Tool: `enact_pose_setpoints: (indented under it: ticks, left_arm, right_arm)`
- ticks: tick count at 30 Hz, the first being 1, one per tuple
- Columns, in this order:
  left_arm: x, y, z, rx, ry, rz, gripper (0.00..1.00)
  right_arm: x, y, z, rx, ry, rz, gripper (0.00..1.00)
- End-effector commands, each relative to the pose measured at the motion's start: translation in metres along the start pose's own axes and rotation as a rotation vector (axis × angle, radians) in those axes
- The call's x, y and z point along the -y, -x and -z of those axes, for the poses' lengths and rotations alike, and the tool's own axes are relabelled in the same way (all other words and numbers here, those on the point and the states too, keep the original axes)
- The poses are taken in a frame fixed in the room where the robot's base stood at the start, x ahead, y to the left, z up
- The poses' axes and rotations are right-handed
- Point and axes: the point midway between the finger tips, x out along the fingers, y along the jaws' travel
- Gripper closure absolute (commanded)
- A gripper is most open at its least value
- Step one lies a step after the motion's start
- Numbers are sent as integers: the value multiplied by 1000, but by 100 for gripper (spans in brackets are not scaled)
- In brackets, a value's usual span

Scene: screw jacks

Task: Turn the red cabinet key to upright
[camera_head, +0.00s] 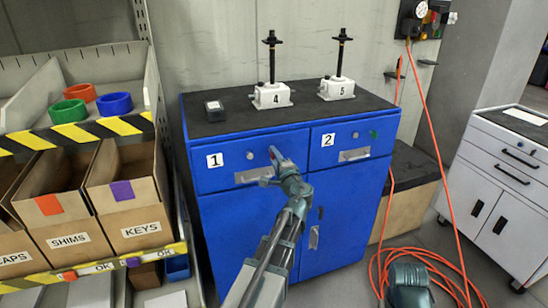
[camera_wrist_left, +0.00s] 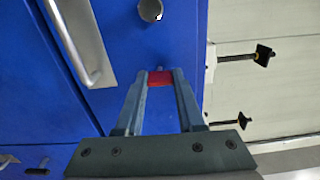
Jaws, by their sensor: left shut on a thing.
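The red key (camera_wrist_left: 159,78) shows in the left wrist view as a small red block between my fingertips, close to the blue cabinet front. My left gripper (camera_wrist_left: 160,80) is shut on it. In the head view my left gripper (camera_head: 275,155) reaches the front of drawer 1 (camera_head: 226,176), near its upper right part. A small metal piece shows just beyond the key in the wrist view. The key's exact tilt cannot be told.
The blue cabinet (camera_head: 235,235) has a round knob (camera_head: 249,155) and handle (camera_head: 253,175) close to my gripper. Shelves with bins (camera_head: 135,205) stand left; an orange hose (camera_head: 440,150) hangs right.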

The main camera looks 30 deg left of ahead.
Motion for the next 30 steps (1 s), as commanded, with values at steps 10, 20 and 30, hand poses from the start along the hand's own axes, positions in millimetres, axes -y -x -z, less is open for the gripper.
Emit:
enact_pose_setpoints:
  ticks: [10,20,30]
  left_arm:
    - [0,0,0,1,55,-1,100]
    - [0,0,0,1,56,-1,100]
    - [0,0,0,0,54,0,32]
  right_arm:
    - [0,0,0,0,0,0,100]
    - [0,0,0,0,0,0,100]
    - [0,0,0,0,0,0,100]
